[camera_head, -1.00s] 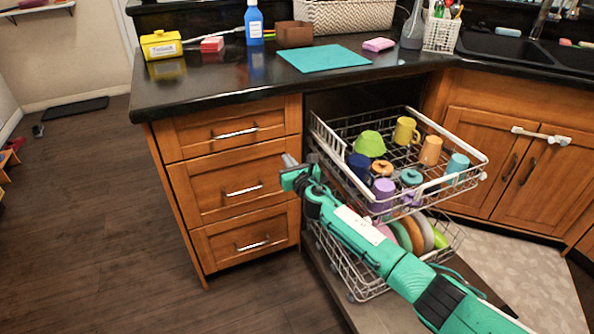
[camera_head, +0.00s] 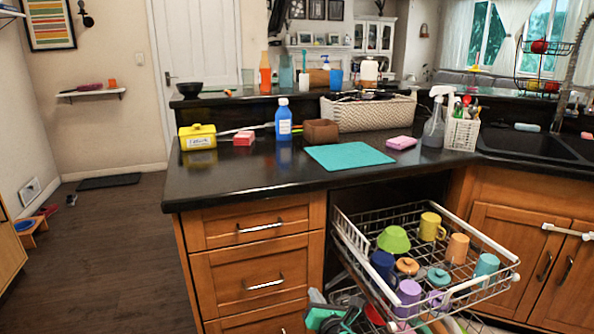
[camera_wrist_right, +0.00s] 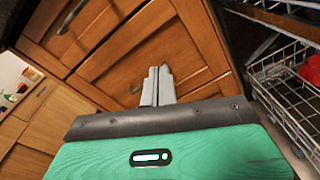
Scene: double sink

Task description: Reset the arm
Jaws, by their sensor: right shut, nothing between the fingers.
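My right arm and gripper (camera_head: 318,299) show at the bottom of the head view, low in front of the drawer cabinet and left of the pulled-out dish rack. Most of the arm is cut off by the lower edge. In the right wrist view my right gripper (camera_wrist_right: 158,75) has its two fingers together with nothing between them, pointing at the wooden drawer fronts (camera_wrist_right: 120,55). My left arm and gripper are not in view.
The black counter (camera_head: 230,180) carries a teal mat (camera_head: 348,156), a blue bottle (camera_head: 283,122) and a yellow box (camera_head: 197,137).

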